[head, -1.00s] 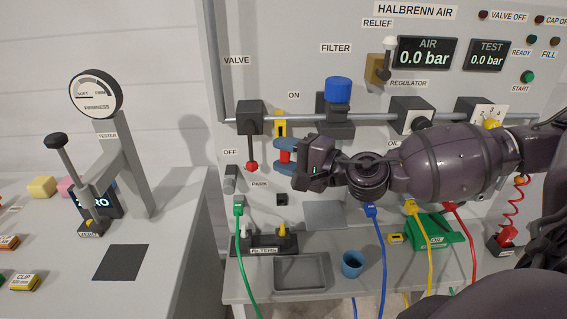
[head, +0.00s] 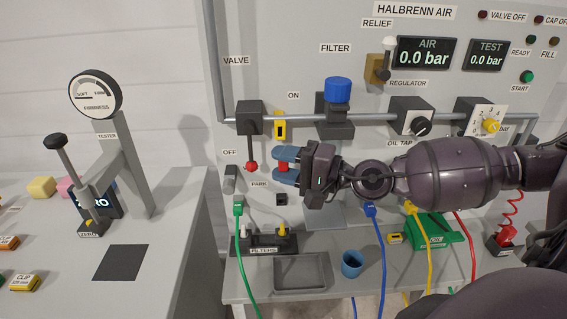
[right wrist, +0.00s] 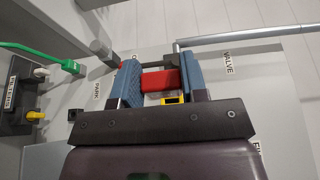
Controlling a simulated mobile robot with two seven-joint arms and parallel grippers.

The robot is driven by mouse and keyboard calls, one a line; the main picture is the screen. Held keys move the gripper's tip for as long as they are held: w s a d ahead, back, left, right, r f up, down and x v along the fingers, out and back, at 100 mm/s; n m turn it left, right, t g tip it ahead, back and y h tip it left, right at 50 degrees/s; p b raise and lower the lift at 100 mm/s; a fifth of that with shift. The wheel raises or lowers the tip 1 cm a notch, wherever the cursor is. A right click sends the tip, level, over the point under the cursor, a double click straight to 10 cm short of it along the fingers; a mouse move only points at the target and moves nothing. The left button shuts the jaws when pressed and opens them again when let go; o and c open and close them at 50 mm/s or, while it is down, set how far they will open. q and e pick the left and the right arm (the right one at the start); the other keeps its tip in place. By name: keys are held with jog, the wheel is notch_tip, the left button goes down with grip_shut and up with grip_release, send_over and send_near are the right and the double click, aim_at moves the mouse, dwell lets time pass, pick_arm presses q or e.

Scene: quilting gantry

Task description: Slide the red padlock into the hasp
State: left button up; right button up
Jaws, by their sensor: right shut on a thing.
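My right gripper (head: 284,167) is shut on the red padlock (head: 283,166), its blue pads on either side of it. In the right wrist view the padlock (right wrist: 158,82) shows between the pads, with a dark bar beside it. The padlock is in front of the panel, right of the valve lever's red knob (head: 251,167). A yellow slotted piece (head: 280,129) is on the panel above the gripper. A grey bracket (head: 231,179) is below the OFF label, left of the lever. No part is labelled as the hasp, so I cannot tell which it is. My left gripper is out of view.
The grey pipe (head: 370,117) crosses the panel above my right gripper. The PARK label (head: 260,184) and a small black block (head: 282,199) are below it. A green cable (head: 240,235) and blue cable (head: 378,250) hang over the bench, near a grey tray (head: 301,287).

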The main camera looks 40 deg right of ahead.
jog(key=shift+w+d+f+b, duration=0.1)
jog(key=shift+w+d+b, duration=0.35)
jog(key=shift+w+b, duration=0.4)
jog(key=shift+w+d+b, duration=0.35)
jog(key=shift+w+b, duration=0.15)
jog(key=shift+b, duration=0.05)
jog(key=shift+w+d+b, duration=0.65)
jog(key=shift+w+b, duration=0.35)
jog(key=shift+b, duration=0.15)
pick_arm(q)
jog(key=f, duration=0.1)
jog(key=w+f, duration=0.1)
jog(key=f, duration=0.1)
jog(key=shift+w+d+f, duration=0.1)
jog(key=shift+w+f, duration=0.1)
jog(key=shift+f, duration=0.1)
pick_arm(e)
jog(key=shift+w, duration=0.1)
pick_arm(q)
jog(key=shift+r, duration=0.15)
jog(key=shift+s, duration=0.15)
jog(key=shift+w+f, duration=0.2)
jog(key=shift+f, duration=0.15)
pick_arm(e)
jog(key=shift+w+d, duration=0.2)
jog(key=shift+w, duration=0.05)
